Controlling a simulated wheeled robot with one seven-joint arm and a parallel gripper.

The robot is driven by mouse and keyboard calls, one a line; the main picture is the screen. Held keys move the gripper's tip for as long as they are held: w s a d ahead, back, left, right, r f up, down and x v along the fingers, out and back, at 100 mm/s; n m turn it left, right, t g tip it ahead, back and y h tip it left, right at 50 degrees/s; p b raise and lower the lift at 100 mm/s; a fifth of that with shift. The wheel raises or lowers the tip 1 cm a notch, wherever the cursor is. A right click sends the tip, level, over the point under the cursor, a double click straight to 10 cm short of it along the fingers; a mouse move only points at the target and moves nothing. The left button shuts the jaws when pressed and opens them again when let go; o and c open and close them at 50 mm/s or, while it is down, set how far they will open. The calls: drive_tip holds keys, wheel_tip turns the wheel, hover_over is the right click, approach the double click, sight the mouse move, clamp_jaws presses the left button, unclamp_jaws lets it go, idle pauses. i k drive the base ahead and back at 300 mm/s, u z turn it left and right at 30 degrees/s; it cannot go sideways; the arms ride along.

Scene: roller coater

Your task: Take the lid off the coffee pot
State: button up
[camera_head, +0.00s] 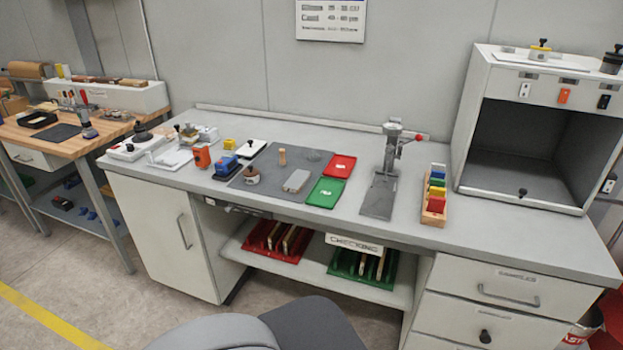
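I cannot make out a coffee pot or its lid for certain in the head view. A small round brown pot-like thing with a dark top (251,175) stands on the grey mat (300,160) on the bench. A dark round thing with a knob (142,134) sits on a white device at the bench's left end. Another dark round thing with a knob (612,60) stands on top of the white cabinet at the right. All are too small to identify. My gripper is not in view.
The grey bench (480,235) also carries red and green trays (326,193), a press-like stand (380,195) and a wooden block rack (435,205). Grey rounded shapes (315,325), perhaps a chair, fill the bottom middle. Floor (130,295) is clear at lower left.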

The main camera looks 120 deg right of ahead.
sight(251, 173)
drive_tip(key=z, duration=4)
drive_tip(key=i, duration=1.75)
drive_tip(key=u, duration=3.2)
